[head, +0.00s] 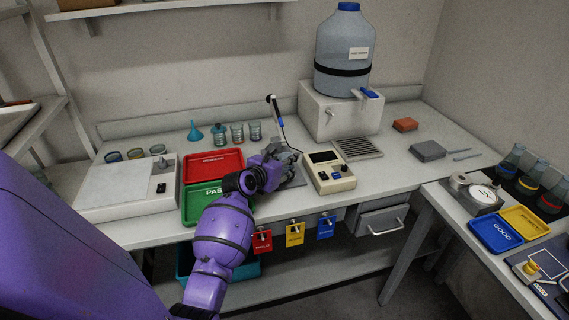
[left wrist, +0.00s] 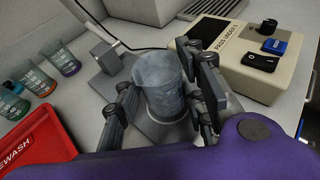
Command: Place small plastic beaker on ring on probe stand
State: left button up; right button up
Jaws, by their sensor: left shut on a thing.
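The small plastic beaker (left wrist: 158,82) is clear and upright in the left wrist view. My left gripper (left wrist: 166,90) is shut on it, with dark fingers on both sides. In the head view my left gripper (head: 283,162) is over the bench beside the meter and mostly hides the beaker. The probe stand's grey base (left wrist: 145,127) lies below the beaker, with a grey block (left wrist: 106,56) behind. A pale rim shows around the beaker's bottom; I cannot tell whether the beaker rests on the ring. The probe (head: 273,107) stands up behind the gripper. My right gripper is out of view.
The beige meter (head: 330,173) is close on the right of the gripper. Red (head: 213,161) and green (head: 200,203) trays lie to the left. Several marked beakers (head: 237,133) stand behind. A large water carboy (head: 343,55) is at the back.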

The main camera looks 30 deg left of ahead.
pick_arm(q)
jog(key=o, duration=0.9)
jog(key=shift+f, duration=0.2)
jog(key=o, duration=0.4)
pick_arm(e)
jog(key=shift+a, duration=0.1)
pick_arm(q)
jog(key=shift+r, duration=0.2)
jog(key=p+v, duration=0.1)
jog(key=v, duration=0.5)
jog(key=shift+s+r, duration=0.1)
jog(key=shift+r, duration=0.15)
jog(key=v, duration=0.5)
jog(key=shift+s+p, duration=0.35)
jog(key=shift+s, duration=0.05)
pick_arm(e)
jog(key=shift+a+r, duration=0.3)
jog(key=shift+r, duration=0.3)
